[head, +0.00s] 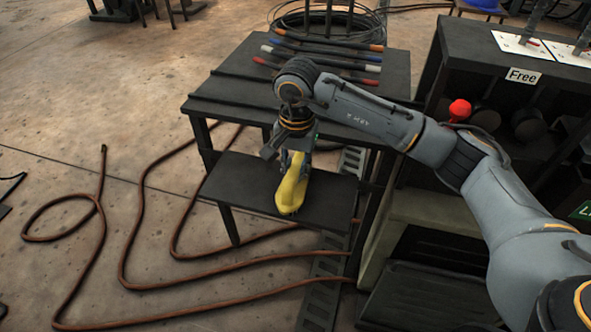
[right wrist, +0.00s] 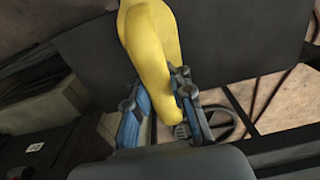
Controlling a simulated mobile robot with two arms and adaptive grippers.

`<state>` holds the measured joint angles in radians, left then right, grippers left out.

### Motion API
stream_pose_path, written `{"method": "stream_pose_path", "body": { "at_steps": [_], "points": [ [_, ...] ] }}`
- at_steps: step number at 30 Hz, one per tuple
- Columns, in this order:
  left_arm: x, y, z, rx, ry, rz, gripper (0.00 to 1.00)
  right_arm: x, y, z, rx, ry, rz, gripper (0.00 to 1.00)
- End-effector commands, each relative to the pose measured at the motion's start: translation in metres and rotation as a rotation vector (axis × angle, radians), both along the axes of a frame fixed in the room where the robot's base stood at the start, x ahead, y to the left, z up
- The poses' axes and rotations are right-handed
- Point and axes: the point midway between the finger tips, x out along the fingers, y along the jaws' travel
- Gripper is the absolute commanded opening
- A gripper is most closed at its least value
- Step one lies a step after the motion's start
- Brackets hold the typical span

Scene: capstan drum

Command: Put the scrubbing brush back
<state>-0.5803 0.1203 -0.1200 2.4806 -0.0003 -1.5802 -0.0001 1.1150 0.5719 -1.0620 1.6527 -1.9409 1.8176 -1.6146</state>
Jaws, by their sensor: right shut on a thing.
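The scrubbing brush (head: 291,190) is a yellow, elongated thing, seen over the dark lower shelf (head: 247,196) of the black stand. My right gripper (head: 296,164) points down and is shut on its upper end. In the right wrist view the yellow brush (right wrist: 153,45) runs between the two blue-padded fingers of my gripper (right wrist: 157,88), with its narrower end between them. I cannot tell whether the brush touches the shelf. My left gripper is not in view.
Several colour-ended rods (head: 325,55) lie on the stand's top (head: 235,88). A black cabinet labelled "Free" (head: 523,76) stands at right, with a red knob (head: 460,110) in it. A brown hose (head: 130,282) loops over the floor at left. The shelf's left part is bare.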

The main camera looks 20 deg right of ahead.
Motion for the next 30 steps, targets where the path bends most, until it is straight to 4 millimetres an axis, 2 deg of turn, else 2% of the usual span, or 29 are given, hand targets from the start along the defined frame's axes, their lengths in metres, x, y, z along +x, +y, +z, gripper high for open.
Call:
{"method": "stream_pose_path", "body": {
  "at_steps": [6,7,11,23,26,30],
  "points": [
    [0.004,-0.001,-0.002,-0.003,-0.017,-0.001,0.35,0.0,0.0,-0.003,0.0,0.0,0.0,0.0],
    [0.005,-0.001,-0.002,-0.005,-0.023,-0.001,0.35,0.0,0.0,-0.003,0.0,0.0,0.0,0.2],
    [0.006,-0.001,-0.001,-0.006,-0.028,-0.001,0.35,0.0,0.0,-0.002,0.0,0.0,0.0,0.45],
    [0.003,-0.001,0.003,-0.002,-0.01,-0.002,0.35,0.0,0.0,0.003,0.0,0.0,0.0,0.45],
    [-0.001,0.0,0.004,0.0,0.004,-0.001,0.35,0.001,0.0,0.018,-0.001,-0.004,-0.001,0.45],
    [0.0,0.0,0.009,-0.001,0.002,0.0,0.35,0.001,-0.001,0.049,-0.001,-0.004,-0.001,0.45]
  ]
}}
